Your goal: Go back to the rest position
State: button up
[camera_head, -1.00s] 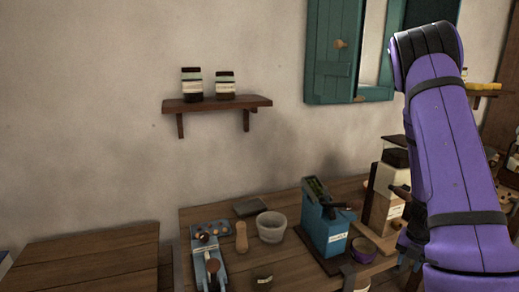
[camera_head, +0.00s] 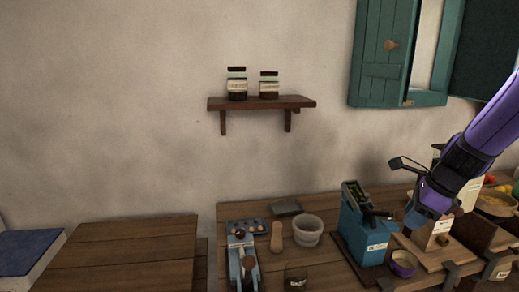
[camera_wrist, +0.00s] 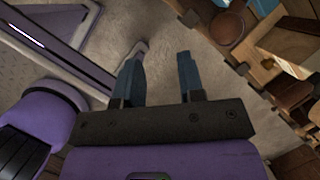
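My gripper (camera_wrist: 157,62) is open in the wrist view. Its two blue fingers stand apart with nothing held between them; pale floor shows beyond the gap. In the head view my purple arm comes in from the right edge and slopes down to the left. Its dark wrist end is over the right part of the wooden counter, in front of the white-labelled wooden grinder, which it partly hides. The fingers are hard to make out in the head view.
A blue box-shaped machine (camera_head: 361,229), a pale bowl (camera_head: 308,231) and a purple cup (camera_head: 404,264) stand on the counter (camera_head: 325,270). A shelf (camera_head: 262,104) with two jars is on the wall. The left table (camera_head: 120,255) is bare on top.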

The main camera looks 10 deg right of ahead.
jog(key=s+a+r+n+t+h, duration=0.1)
jog(key=s+a+r+n, duration=0.4)
jog(key=n, duration=0.7)
jog(key=s+a+r+n+t+h, duration=0.1)
jog(key=s+a+r+n, duration=0.4)
jog(key=s+r+n, duration=0.5)
jog(key=shift+s+a+r+n+h, duration=0.3)
jog(key=shift+s+n, duration=0.45)
jog(key=shift+n, duration=1.05)
jog(key=shift+a+f, duration=0.1)
